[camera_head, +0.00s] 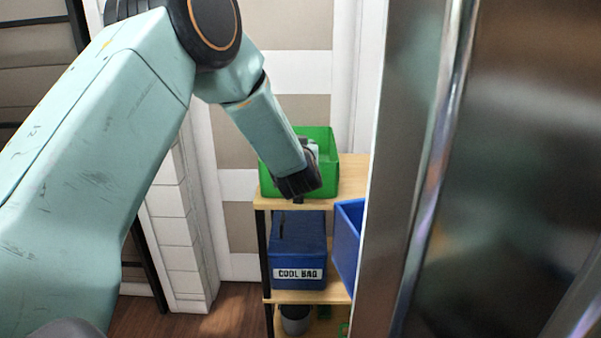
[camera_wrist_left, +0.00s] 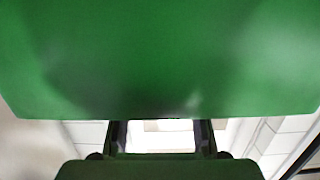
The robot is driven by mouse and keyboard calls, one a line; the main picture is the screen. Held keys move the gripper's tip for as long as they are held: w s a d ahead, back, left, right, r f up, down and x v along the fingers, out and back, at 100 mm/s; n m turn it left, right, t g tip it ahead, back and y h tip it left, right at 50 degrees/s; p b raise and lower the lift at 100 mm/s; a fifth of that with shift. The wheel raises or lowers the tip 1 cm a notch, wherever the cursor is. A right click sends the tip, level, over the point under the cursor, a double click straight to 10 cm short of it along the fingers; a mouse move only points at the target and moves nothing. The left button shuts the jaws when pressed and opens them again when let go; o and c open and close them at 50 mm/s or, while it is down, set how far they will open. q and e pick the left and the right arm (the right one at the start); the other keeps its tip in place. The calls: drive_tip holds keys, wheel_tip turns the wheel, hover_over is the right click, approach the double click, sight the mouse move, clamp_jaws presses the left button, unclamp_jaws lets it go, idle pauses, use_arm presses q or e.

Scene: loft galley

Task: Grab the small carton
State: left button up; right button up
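My left gripper (camera_head: 299,183) is at the front of a green open bin (camera_head: 272,177) on the top shelf, pointing downward. Its fingers are too small and dark in the head view to make out. In the left wrist view a plain green surface (camera_wrist_left: 160,60) fills the upper part, and another green edge crosses the bottom. Two dark upright parts stand apart between them, with pale background in the gap; their ends are hidden. A small greyish patch shows beside the gripper inside the bin; I cannot tell what it is. I cannot identify a small carton. My right gripper is out of view.
The wooden shelf (camera_head: 354,170) carries the bin on top. A blue cool bag (camera_head: 298,250) sits on the level below, beside a blue bin (camera_head: 347,244). A grey pot (camera_head: 296,322) is on the lowest level. A large metallic panel (camera_head: 500,180) blocks the right side.

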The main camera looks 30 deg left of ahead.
use_arm(q)
drive_tip(key=shift+a, duration=0.35)
drive_tip(key=shift+w+d, duration=0.1)
drive_tip(key=shift+d, duration=0.05)
drive_tip(key=c, duration=0.4)
clamp_jaws()
